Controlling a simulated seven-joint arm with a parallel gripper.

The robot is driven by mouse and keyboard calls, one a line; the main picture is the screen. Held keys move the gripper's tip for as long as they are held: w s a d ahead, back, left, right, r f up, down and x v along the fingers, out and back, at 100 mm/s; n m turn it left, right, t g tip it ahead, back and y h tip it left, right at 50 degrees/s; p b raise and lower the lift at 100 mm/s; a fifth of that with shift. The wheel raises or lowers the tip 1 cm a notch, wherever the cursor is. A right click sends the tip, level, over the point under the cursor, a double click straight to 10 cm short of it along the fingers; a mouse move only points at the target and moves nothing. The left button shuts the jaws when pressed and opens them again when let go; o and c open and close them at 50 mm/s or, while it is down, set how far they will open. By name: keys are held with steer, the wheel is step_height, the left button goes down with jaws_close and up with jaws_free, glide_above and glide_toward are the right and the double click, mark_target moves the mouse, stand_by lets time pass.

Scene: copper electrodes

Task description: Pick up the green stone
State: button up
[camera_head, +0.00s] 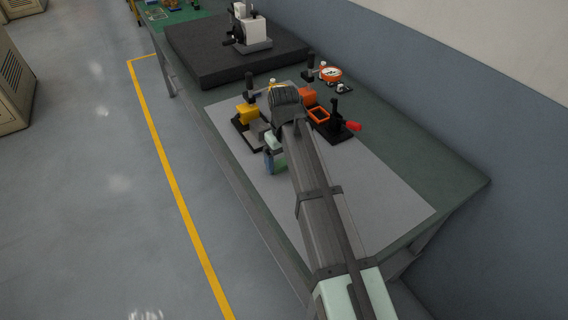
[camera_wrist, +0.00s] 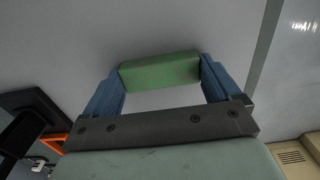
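The green stone (camera_wrist: 160,71) is a long green block. In the wrist view it spans the gap between the two blue fingers of my gripper (camera_wrist: 163,84), with its ends against them. My gripper (camera_head: 275,162) is pointed down over the grey mat (camera_head: 375,200) on the bench, left of my arm, in the head view. The stone is mostly hidden there by the fingers. I cannot tell whether the stone touches the mat or hangs just above it.
A yellow-topped fixture (camera_head: 246,113) stands just behind my gripper. An orange frame (camera_head: 318,114) and a black clamp with a red handle (camera_head: 353,126) lie to the right. A white device (camera_head: 251,30) sits on a black slab (camera_head: 225,68) farther back. The mat's front right is clear.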

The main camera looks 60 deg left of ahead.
mark_target(283, 161)
steer(key=c, duration=0.5)
steer(key=shift+r, duration=0.15)
step_height(283, 161, up, 10)
steer(key=shift+f, duration=0.1)
steer(key=shift+c, duration=0.2)
steer(key=o, duration=0.5)
steer(key=shift+c, duration=1.4)
steer(key=shift+s, duration=0.1)
